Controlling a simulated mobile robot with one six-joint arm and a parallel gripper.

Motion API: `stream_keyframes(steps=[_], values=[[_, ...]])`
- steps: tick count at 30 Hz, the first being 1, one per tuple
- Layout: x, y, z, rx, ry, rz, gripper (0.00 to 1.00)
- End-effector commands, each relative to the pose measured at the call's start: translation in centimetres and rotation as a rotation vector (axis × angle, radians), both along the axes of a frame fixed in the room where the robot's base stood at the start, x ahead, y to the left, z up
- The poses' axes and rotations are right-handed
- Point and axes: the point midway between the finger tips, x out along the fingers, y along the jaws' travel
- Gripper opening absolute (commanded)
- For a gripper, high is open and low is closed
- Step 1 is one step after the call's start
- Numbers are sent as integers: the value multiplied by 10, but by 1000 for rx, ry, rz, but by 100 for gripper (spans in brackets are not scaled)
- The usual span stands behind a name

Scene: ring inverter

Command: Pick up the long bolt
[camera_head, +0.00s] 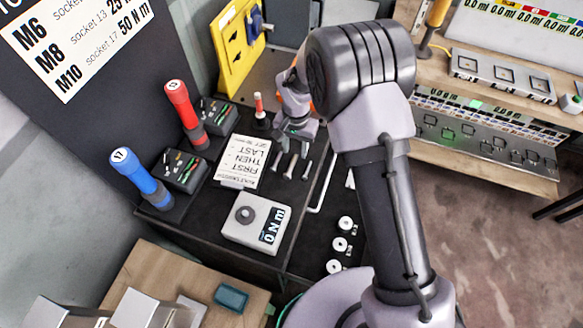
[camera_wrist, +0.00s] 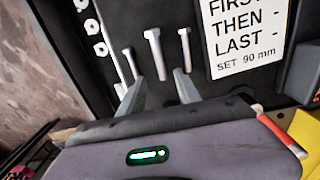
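Three grey bolts lie side by side on the dark bench top. In the wrist view they are a left bolt (camera_wrist: 130,62), a middle bolt (camera_wrist: 156,55) and a right bolt (camera_wrist: 184,48). The middle one shows the greatest length, but the lower ends are near or behind my fingers, so I cannot tell for sure which is longest. My gripper (camera_wrist: 159,76) is open, its fingers apart, with the middle bolt's lower end between them in the picture. I see no bolt held. In the head view my gripper (camera_head: 297,128) is just behind the bolts (camera_head: 291,165).
An instruction card (camera_head: 242,160) lies beside the bolts. A torque tester (camera_head: 257,223) stands in front. White washers or sockets (camera_head: 340,244) sit at right. Red (camera_head: 185,113) and blue (camera_head: 140,177) torque tools stand at left. A yellow panel (camera_head: 238,45) is behind.

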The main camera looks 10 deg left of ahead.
Motion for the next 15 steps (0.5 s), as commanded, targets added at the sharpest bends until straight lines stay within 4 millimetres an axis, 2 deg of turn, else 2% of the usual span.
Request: stream_keyframes(steps=[7,13,15], values=[[-4,2,-46,-1,2,1,40],[-3,2,-46,0,0,1,40],[-3,2,-46,0,0,1,26]])
